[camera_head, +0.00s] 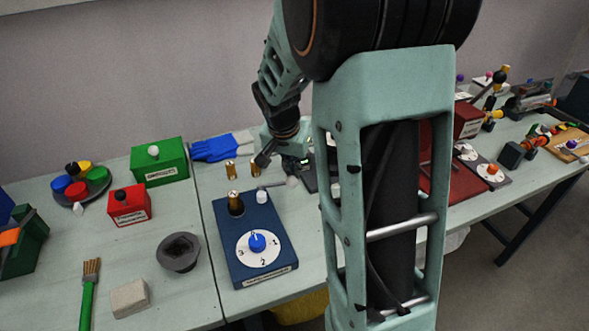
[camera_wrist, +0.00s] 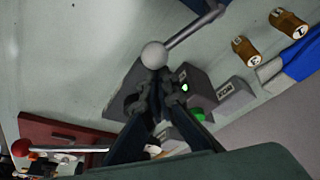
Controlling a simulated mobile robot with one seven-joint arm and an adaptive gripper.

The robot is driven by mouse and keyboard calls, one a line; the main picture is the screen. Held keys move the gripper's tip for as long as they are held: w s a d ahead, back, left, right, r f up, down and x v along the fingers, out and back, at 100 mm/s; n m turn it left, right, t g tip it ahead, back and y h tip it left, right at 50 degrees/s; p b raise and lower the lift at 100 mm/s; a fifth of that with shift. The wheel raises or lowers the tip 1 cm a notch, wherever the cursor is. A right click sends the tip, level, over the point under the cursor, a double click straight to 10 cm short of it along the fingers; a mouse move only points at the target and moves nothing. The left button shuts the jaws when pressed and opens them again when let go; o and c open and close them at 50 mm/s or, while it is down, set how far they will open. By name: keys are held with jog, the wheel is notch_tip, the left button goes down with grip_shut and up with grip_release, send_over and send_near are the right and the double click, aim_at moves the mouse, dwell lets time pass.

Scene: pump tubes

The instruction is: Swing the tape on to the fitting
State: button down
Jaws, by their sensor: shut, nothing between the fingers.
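Nothing that I can clearly tell as a tape shows. A metal rod with a white ball end (camera_head: 292,182) reaches out beside the blue panel (camera_head: 226,236); the ball also shows in the wrist view (camera_wrist: 154,54). A black and brass upright fitting (camera_head: 236,204) stands at the panel's back left, with a small white cylinder beside it. My gripper (camera_head: 262,161) is shut and empty above the table behind the panel. In the wrist view its fingertips (camera_wrist: 153,78) overlap the ball's lower edge; I cannot tell whether they touch it.
Brass cylinders (camera_head: 230,170) and a blue glove-like item (camera_head: 213,150) lie behind the panel. A dark box with a green light (camera_wrist: 190,92) is close to my fingers. A red box (camera_head: 130,206), green box (camera_head: 160,163) and dark cup (camera_head: 179,252) stand left. My arm hides the middle.

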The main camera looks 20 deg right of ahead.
jog(key=shift+s+f, duration=0.1)
jog(key=shift+s+a+f+m+b, duration=0.15)
jog(key=shift+s+m+b, duration=0.15)
jog(key=shift+b, duration=0.25)
jog(key=shift+s+a+r+m+b, duration=0.1)
jog(key=shift+s+m+b, duration=0.05)
jog(key=shift+m+b, duration=0.35)
jog(key=shift+s+a+m+g+h+b, duration=0.25)
jog(key=shift+s+m+b, duration=0.15)
jog(key=shift+m+b, duration=0.2)
jog(key=shift+s+a+m+g+h+b, duration=0.15)
jog(key=shift+s+a+m+g+b, duration=0.1)
jog(key=shift+s+m+b, duration=0.25)
jog(key=shift+s+a+m+g+b, duration=0.5)
jog(key=shift+s+a+m+b, duration=0.55)
jog(key=shift+m, duration=0.35)
jog(key=p, duration=0.2)
send_near(295, 181)
jog(key=shift+s+d+r, duration=0.2)
jog(key=shift+s+r, duration=0.25)
jog(key=shift+r, duration=0.15)
jog(key=shift+s+d+r, duration=0.15)
jog(key=shift+s+r, duration=0.25)
jog(key=shift+r, duration=0.25)
